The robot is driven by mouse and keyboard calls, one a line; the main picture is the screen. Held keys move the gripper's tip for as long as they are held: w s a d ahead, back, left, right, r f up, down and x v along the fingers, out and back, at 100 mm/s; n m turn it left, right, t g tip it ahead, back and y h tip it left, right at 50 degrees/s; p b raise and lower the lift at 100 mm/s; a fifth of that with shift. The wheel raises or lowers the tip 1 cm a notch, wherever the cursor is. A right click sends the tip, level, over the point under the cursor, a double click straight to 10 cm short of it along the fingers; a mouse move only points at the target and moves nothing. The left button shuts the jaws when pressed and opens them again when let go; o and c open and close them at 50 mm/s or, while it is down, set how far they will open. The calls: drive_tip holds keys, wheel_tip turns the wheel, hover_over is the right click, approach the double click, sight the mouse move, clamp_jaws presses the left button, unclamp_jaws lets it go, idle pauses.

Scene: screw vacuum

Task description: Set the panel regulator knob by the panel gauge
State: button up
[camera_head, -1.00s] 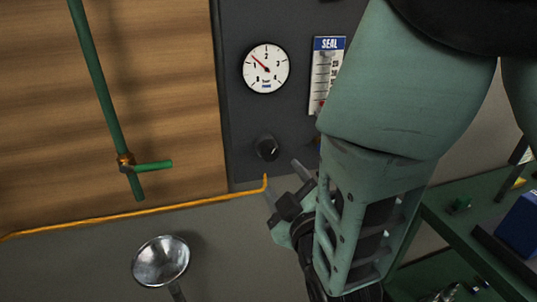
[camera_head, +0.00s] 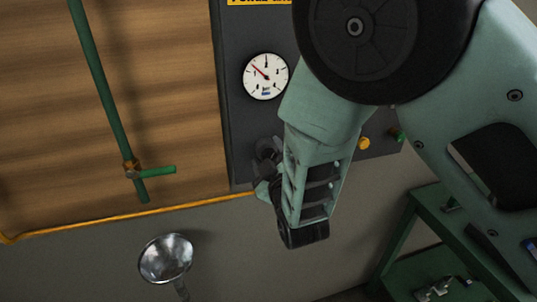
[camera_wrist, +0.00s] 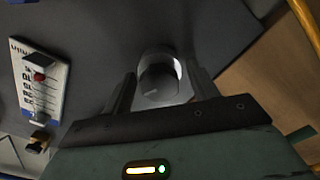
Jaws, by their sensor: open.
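The panel gauge (camera_head: 265,76) has a round white dial, and its red needle points to the upper left. The dark grey panel (camera_head: 232,130) carries it. The regulator knob (camera_wrist: 158,82) is a dark round knob and stands between my gripper's fingers in the wrist view. My gripper (camera_wrist: 158,95) is open, with one finger on each side of the knob. I cannot tell whether either finger touches it. In the head view my gripper (camera_head: 268,150) is at the lower part of the panel, below the gauge, and largely covers the knob.
A scale card with a red slider (camera_wrist: 40,77) is on the panel. A yellow button (camera_head: 363,143) and a green fitting (camera_head: 397,134) are at the panel's lower right. A metal funnel (camera_head: 166,258), a yellow hose (camera_head: 120,219) and a green pipe (camera_head: 97,90) are to the left.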

drive_tip(key=c, duration=1)
drive_tip(key=shift+f+m+b, duration=0.1)
drive_tip(key=shift+m+b, duration=0.2)
drive_tip(key=shift+b, duration=0.2)
drive_tip(key=m+b, duration=0.1)
drive_tip(key=b, duration=0.1)
drive_tip(key=m+b, duration=0.1)
drive_tip(key=b, duration=0.1)
drive_tip(key=shift+f+m, duration=0.2)
drive_tip(key=shift+m, duration=0.1)
drive_tip(key=m+b, duration=0.3)
drive_tip(key=b, duration=0.2)
drive_tip(key=shift+m, duration=0.3)
drive_tip(key=m+b, duration=0.4)
drive_tip(key=b, duration=0.1)
drive_tip(key=shift+d+r+b, duration=0.1)
drive_tip(key=shift+b, duration=0.2)
drive_tip(key=m+b, duration=0.2)
drive_tip(key=shift+r+b, duration=0.15)
drive_tip(key=shift+b, duration=0.15)
